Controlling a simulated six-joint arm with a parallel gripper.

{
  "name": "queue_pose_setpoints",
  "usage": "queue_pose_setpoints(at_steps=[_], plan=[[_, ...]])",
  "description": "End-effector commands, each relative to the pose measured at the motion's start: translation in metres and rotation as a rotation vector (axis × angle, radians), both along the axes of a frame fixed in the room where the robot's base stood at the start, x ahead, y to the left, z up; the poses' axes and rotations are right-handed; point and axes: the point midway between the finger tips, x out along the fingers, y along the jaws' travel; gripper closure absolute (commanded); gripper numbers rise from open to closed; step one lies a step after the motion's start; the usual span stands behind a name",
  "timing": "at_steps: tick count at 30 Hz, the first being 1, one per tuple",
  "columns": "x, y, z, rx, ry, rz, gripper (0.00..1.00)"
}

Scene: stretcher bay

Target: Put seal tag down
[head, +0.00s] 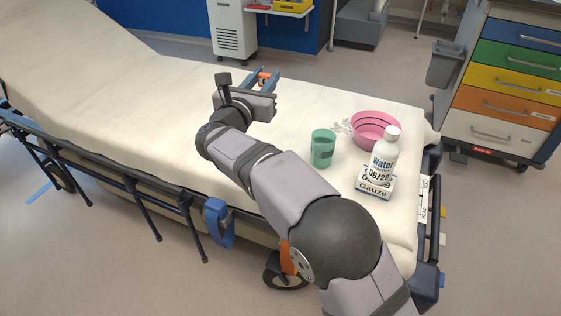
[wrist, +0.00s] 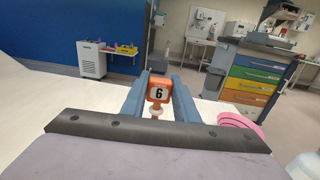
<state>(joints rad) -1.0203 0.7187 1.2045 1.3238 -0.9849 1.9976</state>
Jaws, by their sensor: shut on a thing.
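The seal tag (wrist: 158,88) is orange with a white face and a black 6. My gripper (wrist: 158,92) is shut on it, with one blue finger on each side. In the head view the orange of the tag (head: 263,79) shows between the fingers of my gripper (head: 265,80), over the far side of the stretcher. The cream stretcher mattress (head: 130,105) lies below. I cannot tell the exact gap between the tag and the mattress.
The mattress left of my gripper is clear.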

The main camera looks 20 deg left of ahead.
Motion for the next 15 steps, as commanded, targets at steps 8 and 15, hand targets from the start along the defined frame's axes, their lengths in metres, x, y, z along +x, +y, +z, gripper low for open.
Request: queue_pose_setpoints(at_steps=[8, 15], plan=[[-0.037, -0.021, -0.032, -0.006, 0.002, -0.003, 0.94], [-0.044, -0.048, -0.067, -0.004, 0.001, -0.047, 0.94]])
